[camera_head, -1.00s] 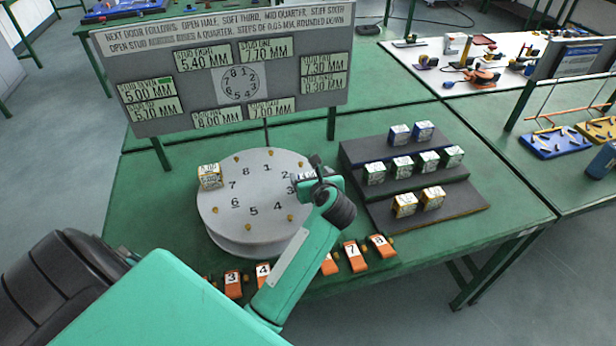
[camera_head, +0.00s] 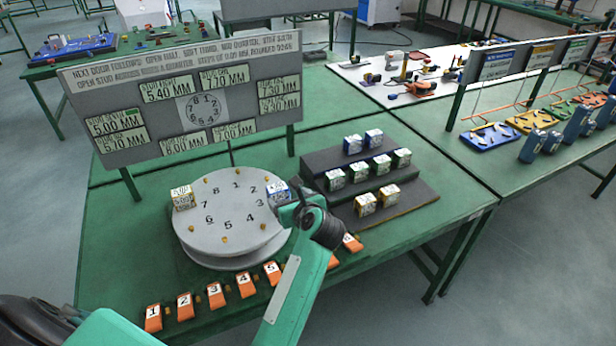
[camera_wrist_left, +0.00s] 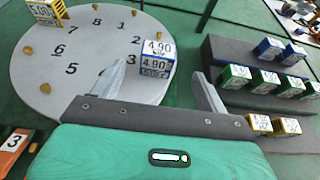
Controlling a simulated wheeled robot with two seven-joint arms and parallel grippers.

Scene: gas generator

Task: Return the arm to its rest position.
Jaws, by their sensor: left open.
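My left gripper (camera_head: 296,200) is open and empty at the right side of the round white numbered disc (camera_head: 222,247). In the left wrist view its fingers (camera_wrist_left: 162,85) are spread. A blue-edged block marked 4.90 (camera_wrist_left: 157,58) stands on the disc near number 3, just beyond and between the fingers in the picture. In the head view this block (camera_head: 277,190) is partly covered by the gripper. A yellow-edged block (camera_head: 182,197) stands on the disc's left side near number 7. My right gripper is not in view.
A stepped dark rack (camera_head: 400,187) with blue, green and yellow blocks stands right of the disc. Numbered orange tags (camera_head: 184,305) line the table's front. A grey sign board (camera_head: 140,75) with stud sizes stands behind the disc. Green table (camera_head: 440,165) is bare right of the rack.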

